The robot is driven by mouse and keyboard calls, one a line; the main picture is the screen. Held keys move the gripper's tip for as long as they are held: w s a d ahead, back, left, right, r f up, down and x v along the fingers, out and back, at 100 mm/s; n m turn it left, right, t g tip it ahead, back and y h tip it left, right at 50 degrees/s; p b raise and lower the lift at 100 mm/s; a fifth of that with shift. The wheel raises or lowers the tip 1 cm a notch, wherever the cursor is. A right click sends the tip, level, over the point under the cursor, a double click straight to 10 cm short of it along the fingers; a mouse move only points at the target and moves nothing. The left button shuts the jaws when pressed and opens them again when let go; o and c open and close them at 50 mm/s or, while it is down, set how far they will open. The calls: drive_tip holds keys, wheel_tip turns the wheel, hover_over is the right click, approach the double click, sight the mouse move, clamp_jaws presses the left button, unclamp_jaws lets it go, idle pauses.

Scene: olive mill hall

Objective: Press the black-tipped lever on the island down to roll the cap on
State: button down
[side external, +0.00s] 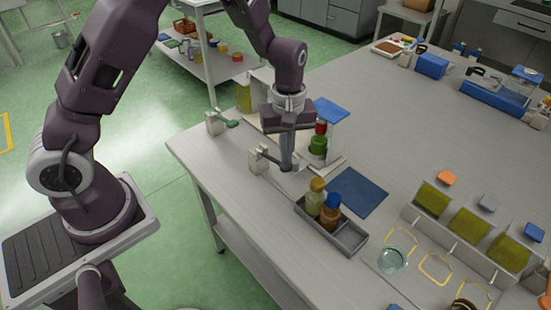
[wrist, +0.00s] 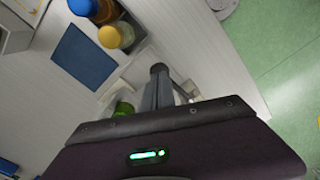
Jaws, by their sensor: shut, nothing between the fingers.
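The black-tipped lever (side external: 265,156) stands on a pale block (side external: 254,162) near the left edge of the island's worktop (side external: 390,125). In the side view its arm slants down to the right toward my fingertips. My gripper (side external: 288,166) is shut and empty, pointing down right at the lever's end; it hides part of the tip, and I cannot tell whether they touch. In the wrist view my shut fingers (wrist: 157,75) show beside a grey piece (wrist: 188,88), probably the lever. A green bottle with a red cap (side external: 320,128) stands just right of my gripper, also partly visible in the wrist view (wrist: 123,109).
A second lever with a green tip (side external: 231,123) stands behind. A grey tray (side external: 342,237) holds bottles in front, beside a blue mat (side external: 357,192). Green-filled bins (side external: 470,224) and a glass bowl (side external: 393,259) stand at the front right. The worktop's middle is clear.

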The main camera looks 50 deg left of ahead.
drive_tip(key=shift+r, duration=0.1)
wheel_tip(320, 180, up, 5)
drive_tip(key=shift+f, duration=0.1)
idle(0.4)
